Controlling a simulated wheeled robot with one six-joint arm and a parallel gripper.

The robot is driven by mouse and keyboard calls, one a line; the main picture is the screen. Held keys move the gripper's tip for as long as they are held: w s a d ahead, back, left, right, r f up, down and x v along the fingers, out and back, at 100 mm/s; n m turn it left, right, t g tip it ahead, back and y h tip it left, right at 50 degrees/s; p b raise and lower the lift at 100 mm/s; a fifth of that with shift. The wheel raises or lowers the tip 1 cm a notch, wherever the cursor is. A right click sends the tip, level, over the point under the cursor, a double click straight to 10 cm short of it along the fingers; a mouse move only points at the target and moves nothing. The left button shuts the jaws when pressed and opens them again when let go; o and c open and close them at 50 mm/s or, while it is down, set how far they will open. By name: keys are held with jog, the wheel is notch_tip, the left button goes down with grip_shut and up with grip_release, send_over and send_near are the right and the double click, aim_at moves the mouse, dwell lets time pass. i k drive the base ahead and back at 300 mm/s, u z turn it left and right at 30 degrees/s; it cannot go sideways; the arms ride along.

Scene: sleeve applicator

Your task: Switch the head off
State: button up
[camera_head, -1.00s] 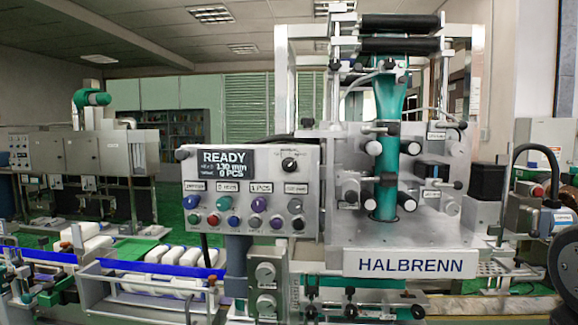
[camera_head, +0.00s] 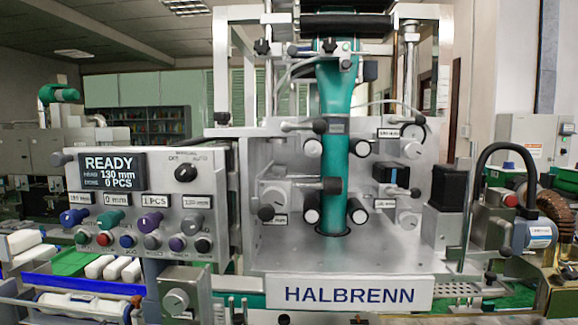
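The sleeve applicator head (camera_head: 345,200) stands in the middle, with a green sleeve (camera_head: 336,105) running down through it between several rollers. Its control panel (camera_head: 222,225) is at the left. A black selector knob (camera_head: 186,173) sits at the panel's top right, with small labels around it that seem to include OFF and AUTO. Which mark the knob points at is too small to tell. The display (camera_head: 110,171) reads READY, with 130 mm and 0 PCS below. My gripper is not in view.
Below the display are several coloured knobs (camera_head: 110,220) and a row of buttons, including a red one (camera_head: 104,239). A conveyor with white bottles (camera_head: 85,304) runs at lower left. A device with a curved black tube (camera_head: 508,150) stands at right. The HALBRENN plate (camera_head: 349,294) fronts the machine.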

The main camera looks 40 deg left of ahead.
aim_at(186, 172)
jog(key=z, duration=0.15)
jog(key=k, duration=0.3)
jog(key=u, duration=1.9)
